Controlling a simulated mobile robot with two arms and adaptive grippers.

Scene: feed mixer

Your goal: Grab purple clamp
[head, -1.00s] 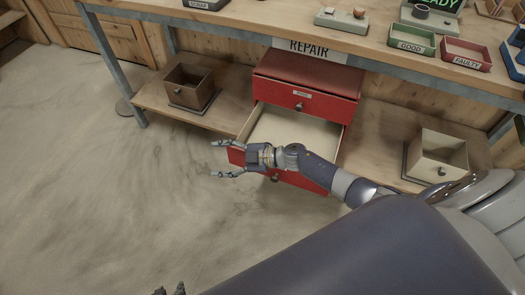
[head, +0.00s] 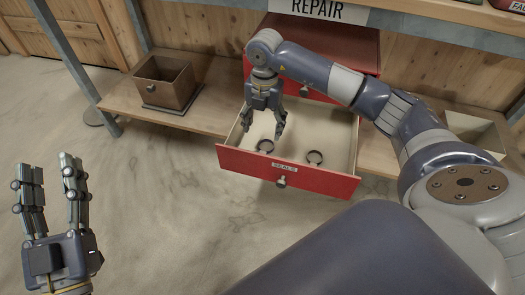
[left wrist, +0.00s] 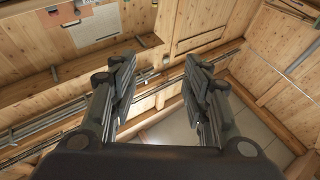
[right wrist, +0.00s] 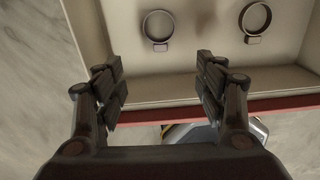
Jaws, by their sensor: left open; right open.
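Two dark ring-shaped clamps lie apart on the pale floor of an open red drawer (head: 325,182) labelled "SEALS". The left ring (head: 265,151) and right ring (head: 315,163) also show in the right wrist view, left (right wrist: 159,42) and right (right wrist: 252,39). Neither looks clearly purple. My right gripper (head: 263,122) is open and empty, pointing down over the drawer's left part near the left ring. In the right wrist view its fingers (right wrist: 160,78) are short of both rings. My left gripper (head: 48,168) is open and empty, pointing up, away from the drawer.
The red cabinet (head: 350,48) stands under the workbench with a "REPAIR" sign (head: 318,8). A brown open box (head: 170,92) is on the low shelf to the left. A pale box (head: 478,132) is partly behind my right arm. The floor at left is clear.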

